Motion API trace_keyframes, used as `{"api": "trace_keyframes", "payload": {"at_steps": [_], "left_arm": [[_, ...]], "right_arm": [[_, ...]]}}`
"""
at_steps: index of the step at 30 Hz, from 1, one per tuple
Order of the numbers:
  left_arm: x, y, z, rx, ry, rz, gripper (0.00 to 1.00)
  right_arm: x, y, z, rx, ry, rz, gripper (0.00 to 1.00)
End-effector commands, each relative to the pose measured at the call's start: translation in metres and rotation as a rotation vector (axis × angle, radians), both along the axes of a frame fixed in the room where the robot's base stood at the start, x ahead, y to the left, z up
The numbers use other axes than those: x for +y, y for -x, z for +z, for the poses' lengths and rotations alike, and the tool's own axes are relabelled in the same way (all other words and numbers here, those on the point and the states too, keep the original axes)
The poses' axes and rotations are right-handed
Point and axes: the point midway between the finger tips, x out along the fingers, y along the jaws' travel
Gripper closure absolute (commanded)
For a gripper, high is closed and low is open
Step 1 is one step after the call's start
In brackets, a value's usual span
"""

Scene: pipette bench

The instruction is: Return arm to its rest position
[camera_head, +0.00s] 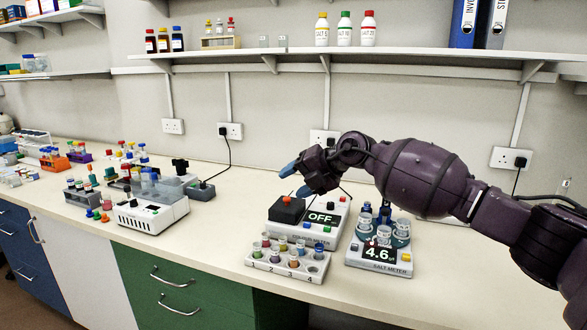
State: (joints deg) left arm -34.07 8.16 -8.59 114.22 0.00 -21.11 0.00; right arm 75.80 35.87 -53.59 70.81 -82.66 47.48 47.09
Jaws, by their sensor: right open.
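My right arm comes in from the right edge and reaches left over the bench. My right gripper (296,180) is open and empty, with blue fingertips, above the back of a white device (327,233) whose display reads OFF. I cannot tell its exact height above the device. The left gripper is not in view.
A numbered rack of vials (259,264) stands at the bench's front edge. Beside it is a salt meter (400,262) reading 4.6 with cups on top. Another white device (150,218) stands left. The bench between (225,205) is mostly clear. A shelf (400,54) hangs above.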

Motion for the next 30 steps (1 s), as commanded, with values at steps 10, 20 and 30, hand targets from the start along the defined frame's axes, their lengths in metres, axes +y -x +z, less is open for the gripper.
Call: {"api": "trace_keyframes", "payload": {"at_steps": [10,20,30], "left_arm": [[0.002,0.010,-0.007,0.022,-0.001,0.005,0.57],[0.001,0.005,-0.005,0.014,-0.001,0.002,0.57],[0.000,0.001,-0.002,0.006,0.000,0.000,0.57]], "right_arm": [[0.043,0.059,0.014,-0.030,-0.782,-0.033,0.44],[-0.019,0.076,-0.042,0.145,-1.171,-0.432,0.44],[-0.099,0.116,-0.147,0.423,-1.352,-0.872,0.44]]}}
